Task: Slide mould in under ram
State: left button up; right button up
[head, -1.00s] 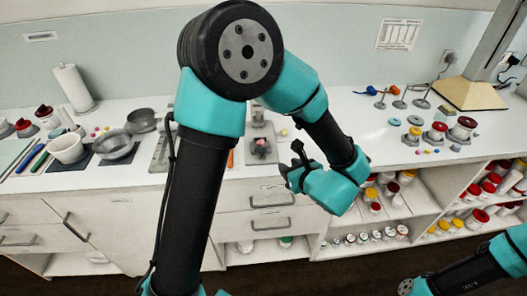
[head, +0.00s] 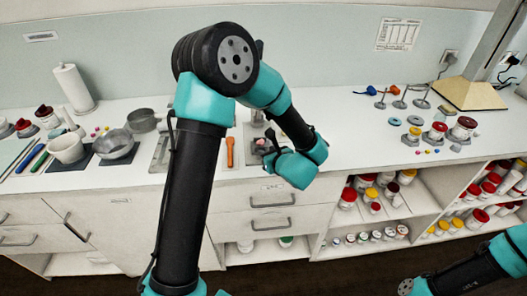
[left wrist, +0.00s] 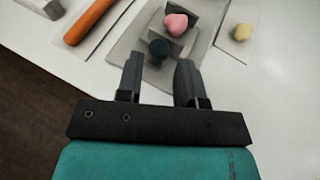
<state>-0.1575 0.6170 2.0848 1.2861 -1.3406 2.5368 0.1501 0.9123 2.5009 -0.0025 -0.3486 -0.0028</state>
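My left gripper (left wrist: 158,60) is open, its two dark fingers apart and pointing at a dark round knob (left wrist: 158,48). The knob sits in front of a pink lump (left wrist: 175,24) on a dark grey piece, which looks like the mould, on a grey base plate (left wrist: 128,48). The knob lies just beyond and between the fingertips; I cannot tell whether anything touches. In the head view the left gripper (head: 268,148) is at the counter's front edge, partly hiding the mould area. The ram is not clearly visible. My right gripper is not in view; only part of that arm shows at lower right.
An orange-handled tool (head: 229,152) lies left of the base plate. A yellow lump (left wrist: 242,32) sits on a small plate to its right. Bowls (head: 115,144) stand further left; jars (head: 463,127) and weights stand right. The counter between is clear.

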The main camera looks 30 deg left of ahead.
aim_at(261, 147)
pick_arm(q)
jog(key=shift+x, duration=1.85)
jog(key=shift+c, duration=0.4)
grip_shut()
